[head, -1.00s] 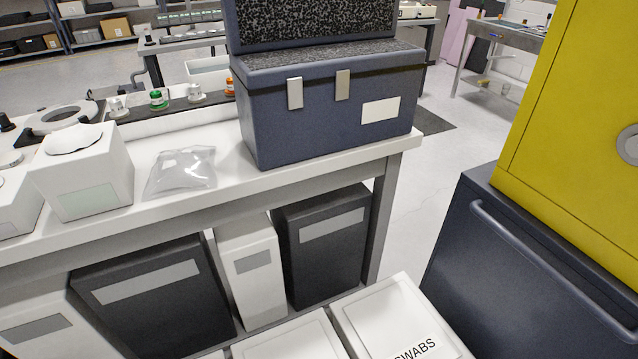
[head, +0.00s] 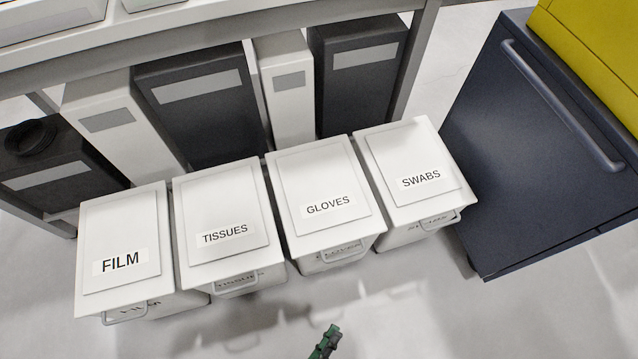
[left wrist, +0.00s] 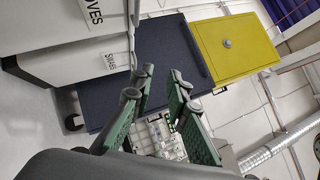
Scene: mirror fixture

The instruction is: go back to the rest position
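My left gripper (head: 325,342) shows in the head view only as a green finger end at the bottom edge, in front of the white bins and apart from them. In the left wrist view, both green fingers of my left gripper (left wrist: 161,80) stand apart with nothing between them. Blurred things show through the gap, behind the fingers. My right gripper is in neither view.
White lidded bins labelled FILM (head: 118,222), TISSUES (head: 221,210), GLOVES (head: 322,190) and SWABS (head: 410,160) stand in a row before the bench. A dark blue cabinet (head: 530,150) with a yellow cabinet (head: 590,50) above stands right. Floor in front is clear.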

